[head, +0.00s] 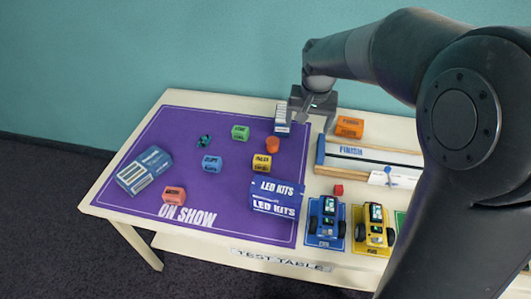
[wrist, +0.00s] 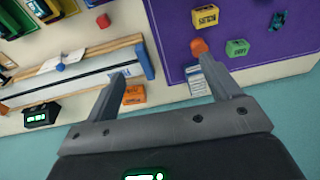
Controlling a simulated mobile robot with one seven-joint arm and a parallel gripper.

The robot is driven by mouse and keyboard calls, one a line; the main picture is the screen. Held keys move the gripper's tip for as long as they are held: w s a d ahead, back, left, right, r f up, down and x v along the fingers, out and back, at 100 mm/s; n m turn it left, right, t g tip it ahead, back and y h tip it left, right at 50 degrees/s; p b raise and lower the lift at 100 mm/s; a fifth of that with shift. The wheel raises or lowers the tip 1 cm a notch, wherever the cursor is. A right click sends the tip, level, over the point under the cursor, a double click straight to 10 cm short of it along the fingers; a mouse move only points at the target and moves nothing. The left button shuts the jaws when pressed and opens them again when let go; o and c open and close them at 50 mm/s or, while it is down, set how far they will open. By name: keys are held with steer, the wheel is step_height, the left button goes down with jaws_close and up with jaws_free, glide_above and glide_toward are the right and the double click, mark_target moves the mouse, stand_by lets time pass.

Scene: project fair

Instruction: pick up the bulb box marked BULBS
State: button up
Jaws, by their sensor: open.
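A small yellow box (head: 262,163) with dark lettering, too small to read surely but possibly BULBS, sits on the purple mat (head: 225,190). In the wrist view the yellow box (wrist: 205,17) is at the top, beyond my right finger and clear of both. My gripper (head: 312,108) is open and empty above the table's back edge, behind and to the right of the yellow box. In the wrist view my gripper (wrist: 166,82) has its two fingers wide apart, with nothing held between them.
An orange box (head: 349,127) and a blue-and-white box (head: 283,118) lie near my gripper. An orange piece (head: 272,144) stands just behind the yellow box; the LED KITS box (head: 276,197) is in front. Green (head: 240,132) and blue (head: 212,163) boxes are to its left.

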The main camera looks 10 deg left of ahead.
steer(key=w+a+f+g, duration=0.1)
steer(key=w+a+f, duration=0.4)
steer(key=a+f, duration=0.25)
steer(key=g, duration=0.1)
glide_toward(262, 159)
steer(key=shift+s+h, duration=0.3)
steer(key=shift+s, duration=0.15)
steer(key=shift+a+f, duration=0.2)
steer(key=shift+f, duration=0.15)
step_height(262, 159, down, 4)
steer(key=shift+f, duration=0.25)
steer(key=shift+w+f, duration=0.25)
steer(key=shift+f, duration=1.25)
steer(key=shift+w+f, duration=0.2)
steer(key=shift+f, duration=1.3)
steer(key=shift+c, duration=0.5)
steer(key=c, duration=1)
steer(key=shift+r, duration=0.15)
